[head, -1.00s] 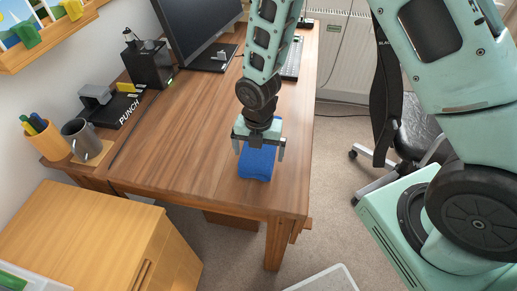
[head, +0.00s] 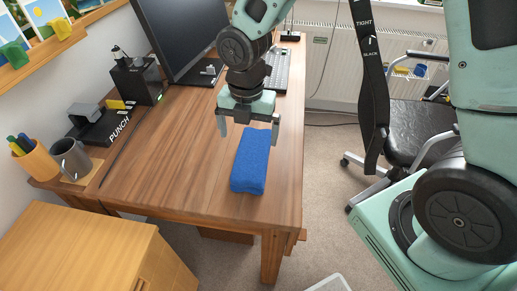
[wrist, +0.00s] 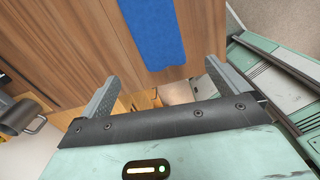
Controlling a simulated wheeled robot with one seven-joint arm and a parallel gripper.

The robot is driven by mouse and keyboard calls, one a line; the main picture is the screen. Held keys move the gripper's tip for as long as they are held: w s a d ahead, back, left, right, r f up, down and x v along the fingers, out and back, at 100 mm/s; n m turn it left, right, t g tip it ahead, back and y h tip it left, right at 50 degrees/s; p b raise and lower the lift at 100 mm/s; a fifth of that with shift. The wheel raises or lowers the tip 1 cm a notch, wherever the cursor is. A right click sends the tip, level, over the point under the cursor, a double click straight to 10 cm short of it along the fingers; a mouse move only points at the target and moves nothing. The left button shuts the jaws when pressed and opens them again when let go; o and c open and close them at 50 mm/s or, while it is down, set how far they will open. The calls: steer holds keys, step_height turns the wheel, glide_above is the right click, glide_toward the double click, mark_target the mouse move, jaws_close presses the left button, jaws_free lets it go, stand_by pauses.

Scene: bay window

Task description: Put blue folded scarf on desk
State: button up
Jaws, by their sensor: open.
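The blue folded scarf (head: 251,161) lies flat on the wooden desk (head: 180,150), near its front right part. My gripper (head: 248,133) is open and empty above the desk, just behind and over the far end of the scarf. In the wrist view the scarf (wrist: 152,32) shows beyond and between the open fingers (wrist: 163,82), apart from them.
A monitor (head: 178,35), black speaker-like box (head: 138,80), hole punch (head: 105,122), grey mug (head: 71,158) and pen cup (head: 38,150) line the desk's left side. A keyboard (head: 278,68) lies at the back. An office chair (head: 415,130) stands right. The desk's middle is clear.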

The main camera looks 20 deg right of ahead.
steer(key=s+a+r+m, duration=0.1)
steer(key=s+r+m, duration=0.3)
steer(key=s+m, duration=0.5)
steer(key=s+a+r+m, duration=0.2)
steer(key=s+r+m, duration=0.3)
steer(key=s+m, duration=0.5)
steer(key=shift+a+r+m+y, duration=0.25)
steer(key=shift+a+m+y, duration=0.05)
steer(key=shift+m, duration=0.5)
